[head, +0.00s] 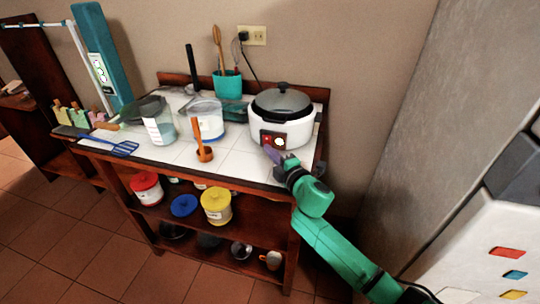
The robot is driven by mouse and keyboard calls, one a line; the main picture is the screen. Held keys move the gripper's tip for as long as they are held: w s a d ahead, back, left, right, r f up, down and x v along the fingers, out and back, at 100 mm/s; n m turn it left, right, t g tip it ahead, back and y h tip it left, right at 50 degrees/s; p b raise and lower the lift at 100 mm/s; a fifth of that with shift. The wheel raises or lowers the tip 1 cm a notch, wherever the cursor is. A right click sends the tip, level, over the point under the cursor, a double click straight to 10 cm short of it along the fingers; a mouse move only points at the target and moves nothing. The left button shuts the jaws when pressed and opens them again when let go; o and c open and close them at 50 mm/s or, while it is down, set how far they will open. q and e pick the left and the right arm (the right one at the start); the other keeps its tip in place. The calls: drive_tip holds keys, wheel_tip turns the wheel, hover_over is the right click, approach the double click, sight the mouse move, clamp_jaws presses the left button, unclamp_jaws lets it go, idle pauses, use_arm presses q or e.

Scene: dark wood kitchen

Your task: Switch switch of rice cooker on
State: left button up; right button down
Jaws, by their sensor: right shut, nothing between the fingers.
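The white rice cooker (291,128) with a dark lid stands at the right end of the tiled counter. Its dark front panel shows a red patch and a pale round spot (280,142). My right gripper (271,153), at the end of the green arm, is shut and empty. Its tips are right at the lower left of the front panel. I cannot tell whether they touch it. The gripper hides the lower part of the panel, and the switch position cannot be made out. My left gripper is not in view.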

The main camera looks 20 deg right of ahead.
drive_tip(key=b+v, duration=0.1)
drive_tip(key=v, duration=1.3)
drive_tip(key=shift+s+b, duration=0.15)
drive_tip(key=shift+b, duration=0.2)
drive_tip(key=shift+s+r, duration=0.15)
drive_tip(key=shift+s, duration=0.05)
